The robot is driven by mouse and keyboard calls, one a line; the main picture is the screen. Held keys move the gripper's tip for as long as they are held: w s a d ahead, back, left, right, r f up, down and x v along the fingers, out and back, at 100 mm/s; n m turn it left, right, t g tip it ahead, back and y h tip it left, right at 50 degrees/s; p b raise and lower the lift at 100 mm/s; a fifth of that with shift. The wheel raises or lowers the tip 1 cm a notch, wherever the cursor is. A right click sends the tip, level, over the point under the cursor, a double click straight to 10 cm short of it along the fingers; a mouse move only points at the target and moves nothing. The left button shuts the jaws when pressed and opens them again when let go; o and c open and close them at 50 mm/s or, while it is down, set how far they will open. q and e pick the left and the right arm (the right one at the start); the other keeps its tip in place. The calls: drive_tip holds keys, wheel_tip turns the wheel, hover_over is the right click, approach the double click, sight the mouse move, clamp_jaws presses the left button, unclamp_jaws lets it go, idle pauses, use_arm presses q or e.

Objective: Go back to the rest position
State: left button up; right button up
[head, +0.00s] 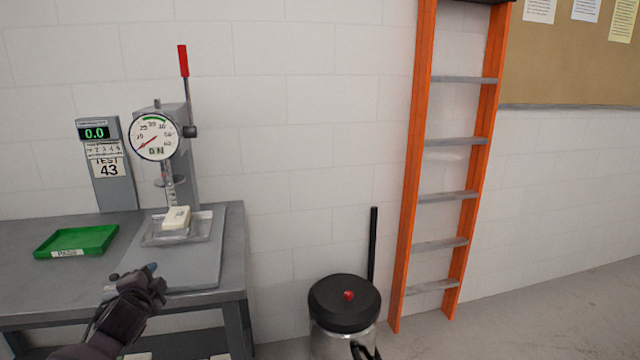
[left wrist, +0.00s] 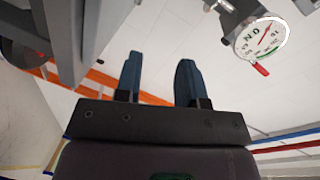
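My left gripper (head: 135,271) is over the front part of the grey bench, near the press's base plate. In the left wrist view its two fingers (left wrist: 159,80) are apart with nothing between them. The press (head: 178,110) stands at the back of the bench with its red lever (head: 183,62) upright. Its round dial gauge (head: 154,137) also shows in the left wrist view (left wrist: 262,38). A pale foam block (head: 177,217) sits on a metal tray (head: 203,229) under the press. A dark piece at the head view's bottom edge may be my right gripper (head: 361,350), mostly cut off.
A green tray (head: 75,242) lies on the bench (head: 40,290) at left. A display panel (head: 106,165) behind it reads 0.0 and TEST 43. A black-lidded bin (head: 345,305) stands right of the bench. An orange ladder (head: 408,180) leans on the wall. Floor at right is clear.

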use_arm(q)
drive_tip(key=s+d+f+n+h, duration=0.3)
drive_tip(key=s+d+f+n, duration=0.5)
drive_tip(key=s, duration=0.6)
drive_tip(key=s+d+f+n+g, duration=0.1)
drive_tip(key=s+f+g, duration=0.1)
drive_tip(key=s+f, duration=0.6)
drive_tip(key=s+d+f+n+g, duration=0.1)
drive_tip(key=s+f, duration=0.7)
drive_tip(key=s, duration=0.9)
drive_tip(key=shift+s+d+n+g+y, duration=0.3)
drive_tip(key=shift+n+g, duration=0.5)
drive_tip(key=shift+g, duration=0.2)
